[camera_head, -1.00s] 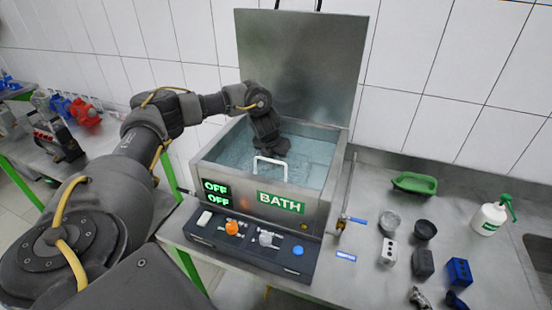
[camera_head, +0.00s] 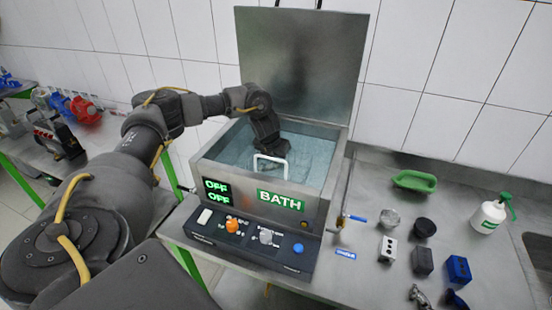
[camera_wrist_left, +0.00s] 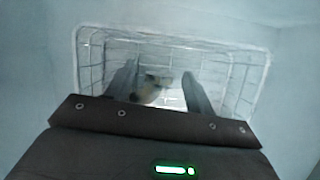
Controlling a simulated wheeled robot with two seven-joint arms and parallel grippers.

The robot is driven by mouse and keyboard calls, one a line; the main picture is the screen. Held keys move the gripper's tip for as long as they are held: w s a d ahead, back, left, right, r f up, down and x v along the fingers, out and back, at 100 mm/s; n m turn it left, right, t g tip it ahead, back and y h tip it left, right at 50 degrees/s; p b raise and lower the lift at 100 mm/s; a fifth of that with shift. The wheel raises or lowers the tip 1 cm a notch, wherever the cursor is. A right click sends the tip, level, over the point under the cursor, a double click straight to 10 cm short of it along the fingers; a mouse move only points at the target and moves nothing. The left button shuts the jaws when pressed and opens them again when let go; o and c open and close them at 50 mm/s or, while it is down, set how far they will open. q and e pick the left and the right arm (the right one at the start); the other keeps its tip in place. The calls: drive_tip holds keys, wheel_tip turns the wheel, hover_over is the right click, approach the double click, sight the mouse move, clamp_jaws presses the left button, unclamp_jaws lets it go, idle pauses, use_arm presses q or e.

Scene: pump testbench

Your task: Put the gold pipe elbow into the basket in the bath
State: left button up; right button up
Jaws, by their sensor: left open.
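My left gripper (camera_head: 268,152) reaches down into the open bath (camera_head: 290,205), behind the white basket handle (camera_head: 270,160). In the left wrist view, its two fingers (camera_wrist_left: 160,92) stand apart over the wire basket (camera_wrist_left: 245,75). A dull tan-gold piece, seemingly the gold pipe elbow (camera_wrist_left: 149,90), shows between the fingers, nearer the left one. It lies within the basket's outline, but the blurred picture does not show whether it rests on the basket floor. The elbow is hidden in the head view. My right gripper is out of view.
The bath lid (camera_head: 300,70) stands open behind the arm. A control panel (camera_head: 250,240) with knobs is at the bath's front. A side bench stands at the left.

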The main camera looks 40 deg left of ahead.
use_arm(q)
drive_tip(key=v, duration=1.2)
drive_tip(key=shift+r, duration=0.1)
